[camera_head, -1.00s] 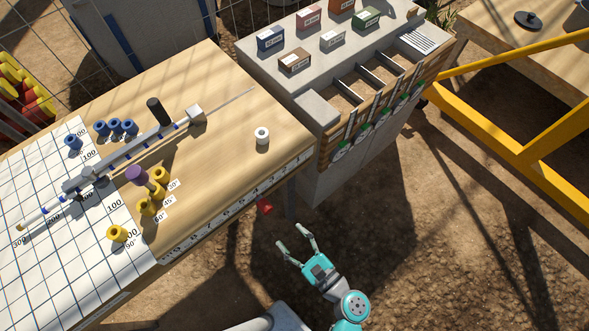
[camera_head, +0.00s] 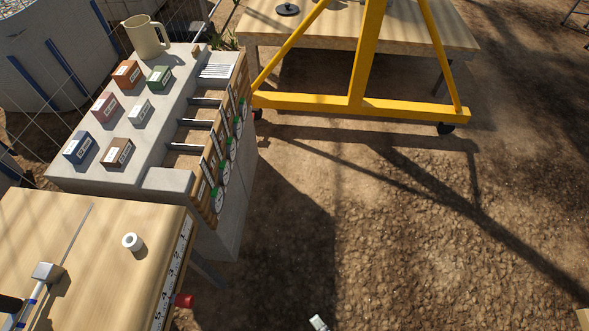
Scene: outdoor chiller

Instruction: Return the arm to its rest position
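Only a small pale fingertip of my gripper (camera_head: 318,322) shows at the bottom edge, over bare ground. The rest of the gripper and the arm are out of view below. One fingertip alone does not show whether the gripper is open or shut. I see nothing touching the visible fingertip.
A wooden table (camera_head: 110,255) at lower left holds a white ring (camera_head: 132,242) and a grey block (camera_head: 47,272). Beyond it stands a grey counter (camera_head: 90,178) with small boxes and a beige mug (camera_head: 146,36). A yellow frame (camera_head: 345,104) stands behind. Brown ground at right is clear.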

